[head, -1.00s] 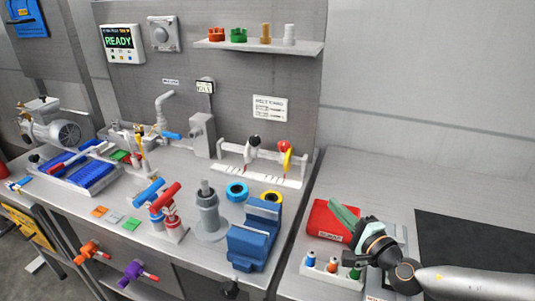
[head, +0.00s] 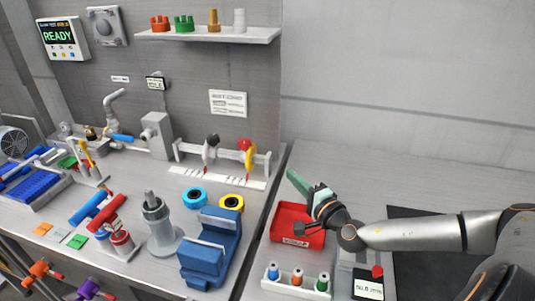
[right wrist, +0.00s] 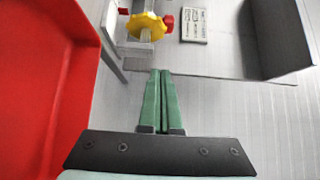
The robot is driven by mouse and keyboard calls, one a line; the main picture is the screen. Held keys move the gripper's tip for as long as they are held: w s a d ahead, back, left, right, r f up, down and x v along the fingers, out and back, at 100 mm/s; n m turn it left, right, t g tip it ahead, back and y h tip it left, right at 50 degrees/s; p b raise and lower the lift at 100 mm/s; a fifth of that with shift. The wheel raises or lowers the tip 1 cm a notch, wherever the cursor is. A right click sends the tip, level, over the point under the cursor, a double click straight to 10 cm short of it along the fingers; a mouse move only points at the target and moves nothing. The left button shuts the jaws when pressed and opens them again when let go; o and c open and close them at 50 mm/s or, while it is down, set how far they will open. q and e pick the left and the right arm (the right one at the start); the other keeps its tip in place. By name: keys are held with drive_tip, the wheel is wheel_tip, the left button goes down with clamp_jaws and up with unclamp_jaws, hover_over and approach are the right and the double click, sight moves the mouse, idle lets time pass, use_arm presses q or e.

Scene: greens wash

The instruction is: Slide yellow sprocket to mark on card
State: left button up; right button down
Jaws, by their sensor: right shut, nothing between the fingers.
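The yellow sprocket (head: 251,158) sits on a horizontal rod at the back of the bench, at the rod's right end near a red knob (head: 243,144). It also shows at the top of the right wrist view (right wrist: 146,26). A white strip (head: 205,177) with red marks lies below the rod. A printed card (head: 228,103) hangs on the wall above; its text is too small to read. My right gripper (head: 291,173) has its green fingers shut and empty, apart from the sprocket, to its right and nearer. My left gripper is out of view.
A red bin (head: 297,240) stands below my right gripper. A dark disc (head: 211,150) is on the rod left of the sprocket. A blue vise (head: 210,255), blue ring (head: 195,197) and yellow ring (head: 231,202) stand in front. A shelf (head: 207,36) is above.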

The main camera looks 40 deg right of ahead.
drive_tip(key=shift+w+d, duration=0.1)
drive_tip(key=shift+w, duration=0.15)
approach(253, 149)
drive_tip(key=w+d, duration=0.3)
drive_tip(key=shift+w+a+r, duration=0.1)
drive_tip(key=shift+w+a, duration=0.8)
drive_tip(key=shift+w, duration=0.25)
drive_tip(key=shift+w+a, duration=0.25)
drive_tip(key=shift+w, duration=0.05)
